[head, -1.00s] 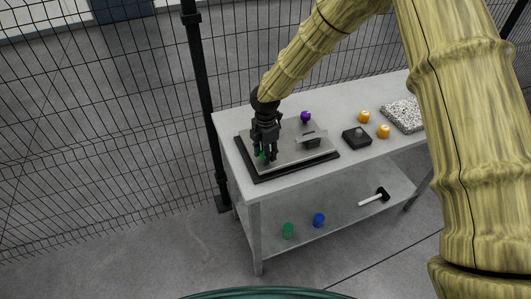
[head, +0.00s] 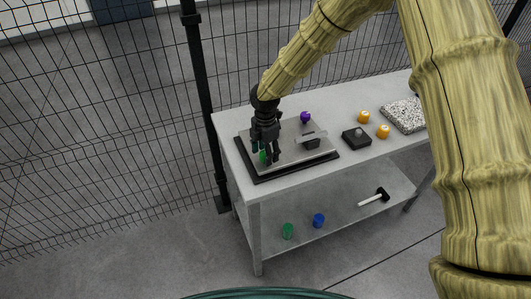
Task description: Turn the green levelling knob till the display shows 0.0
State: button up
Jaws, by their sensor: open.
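The green levelling knob (head: 263,156) shows as a small green patch at the front left of a grey metal plate (head: 290,154). My gripper (head: 266,159) points down over it with its dark fingers open, one on either side in this view. The fingers hide part of the knob, and I cannot tell whether they touch it. A purple knob (head: 305,117) stands at the plate's back edge. A small device (head: 312,139) sits on the plate's right part. It may be the display, but no reading can be made out.
The plate lies on a black base on a grey table (head: 235,122). To the right are a black box with a grey button (head: 357,138), two orange pieces (head: 383,131) and a speckled slab (head: 403,115). The lower shelf holds green and blue cups and a hammer (head: 374,197). A mesh fence stands behind.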

notch_tip(320, 180, up, 11)
jog(key=shift+r, duration=0.15)
dwell(0.4)
jog(key=shift+d, duration=0.1)
